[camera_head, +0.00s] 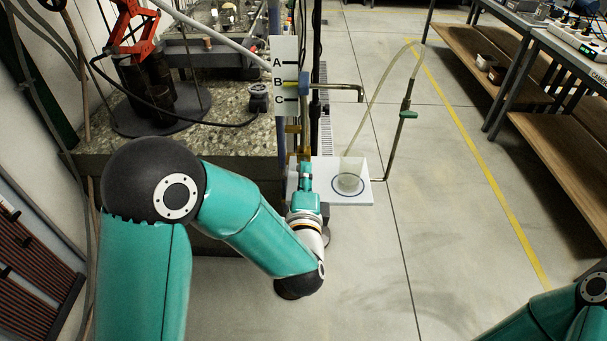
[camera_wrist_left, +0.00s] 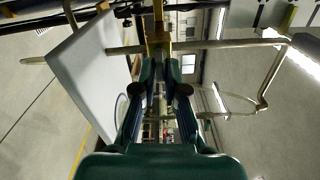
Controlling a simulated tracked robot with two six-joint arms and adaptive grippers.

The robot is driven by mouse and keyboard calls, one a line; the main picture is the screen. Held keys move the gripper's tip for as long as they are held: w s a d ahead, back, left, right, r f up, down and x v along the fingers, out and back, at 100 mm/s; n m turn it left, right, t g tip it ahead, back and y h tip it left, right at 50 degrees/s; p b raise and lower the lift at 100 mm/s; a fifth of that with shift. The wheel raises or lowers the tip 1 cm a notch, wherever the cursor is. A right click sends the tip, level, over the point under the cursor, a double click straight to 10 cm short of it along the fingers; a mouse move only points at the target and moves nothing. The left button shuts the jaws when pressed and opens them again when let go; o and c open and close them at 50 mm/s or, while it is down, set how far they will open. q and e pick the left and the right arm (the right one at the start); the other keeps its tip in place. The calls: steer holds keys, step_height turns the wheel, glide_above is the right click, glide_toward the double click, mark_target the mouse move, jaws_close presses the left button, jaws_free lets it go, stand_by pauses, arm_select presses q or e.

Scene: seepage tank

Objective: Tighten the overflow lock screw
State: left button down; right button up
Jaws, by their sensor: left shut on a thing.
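A white board marked A, B and C (camera_head: 286,76) stands at the tank's edge, with a blue clamp (camera_head: 304,84) and a bent overflow pipe (camera_head: 345,86) beside level B. My left gripper (camera_head: 305,164) is below them, beside the white shelf. In the left wrist view its fingers (camera_wrist_left: 160,62) are shut at a brass-coloured fitting (camera_wrist_left: 158,36) on the upright. The overflow lock screw cannot be made out clearly; what sits between the fingertips is mostly hidden by them. My right gripper is outside the views; only its arm shows at the lower right.
A clear beaker (camera_head: 349,176) stands on the white shelf (camera_head: 328,192), right of my left gripper. A clear hose (camera_head: 371,101) loops to a pipe with a green valve (camera_head: 408,114). Wooden-shelved benches (camera_head: 555,150) stand at the right. The floor between is clear.

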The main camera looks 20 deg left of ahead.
arm_select(q)
steer(key=shift+d+f, duration=0.15)
steer(key=shift+f, duration=0.25)
steer(key=c, duration=1.3)
jaws_free()
steer(key=shift+r, duration=0.15)
steer(key=shift+s+r, duration=0.1)
steer(key=shift+s, duration=0.05)
steer(key=v, duration=0.7)
steer(key=shift+s, duration=0.15)
